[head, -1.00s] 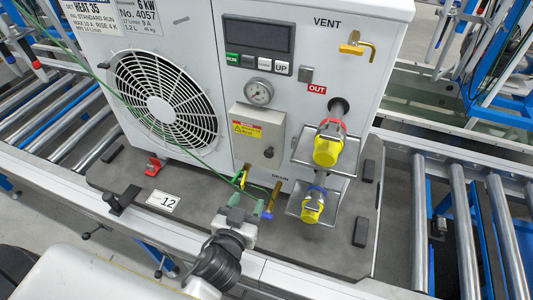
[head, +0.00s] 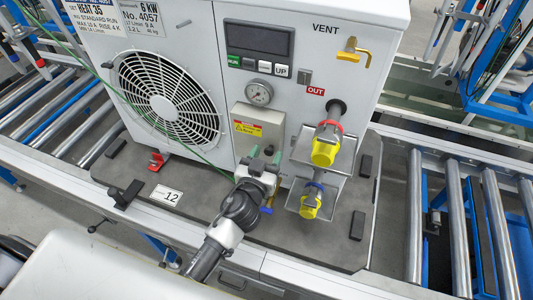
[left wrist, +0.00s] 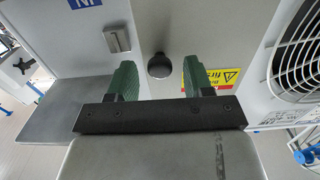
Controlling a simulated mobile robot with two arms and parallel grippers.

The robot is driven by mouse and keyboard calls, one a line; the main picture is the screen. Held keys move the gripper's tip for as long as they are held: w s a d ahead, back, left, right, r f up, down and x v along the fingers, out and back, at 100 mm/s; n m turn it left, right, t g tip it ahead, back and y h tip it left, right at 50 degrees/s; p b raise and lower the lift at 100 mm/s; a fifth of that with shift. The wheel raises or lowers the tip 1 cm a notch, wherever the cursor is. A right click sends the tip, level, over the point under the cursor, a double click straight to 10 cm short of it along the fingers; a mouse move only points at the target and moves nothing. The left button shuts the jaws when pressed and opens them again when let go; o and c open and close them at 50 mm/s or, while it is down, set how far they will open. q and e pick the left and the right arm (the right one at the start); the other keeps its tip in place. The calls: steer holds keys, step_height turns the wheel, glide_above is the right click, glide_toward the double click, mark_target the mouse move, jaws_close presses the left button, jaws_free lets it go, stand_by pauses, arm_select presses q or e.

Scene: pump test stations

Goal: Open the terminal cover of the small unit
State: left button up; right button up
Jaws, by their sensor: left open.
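The small unit (head: 225,70) is a white box with a round fan grille, standing on a dark base board. Its terminal cover (head: 248,113) is a grey box with a yellow and red warning label, and it looks shut. In the left wrist view the cover (left wrist: 174,22) carries a dark round knob (left wrist: 159,66). My left gripper (head: 265,155) is open at the cover's lower part, hiding the knob in the head view. In the left wrist view its green fingers (left wrist: 161,80) are on either side of the knob, apart from it. My right gripper is not in view.
To the right of the cover are two yellow-capped pipe ends (head: 325,150) and a yellow vent valve (head: 354,50). A green cable (head: 125,98) crosses the fan. Roller conveyors (head: 447,220) flank the base board (head: 215,203).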

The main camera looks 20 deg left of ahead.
arm_select(q)
jaws_close()
stand_by(0.3)
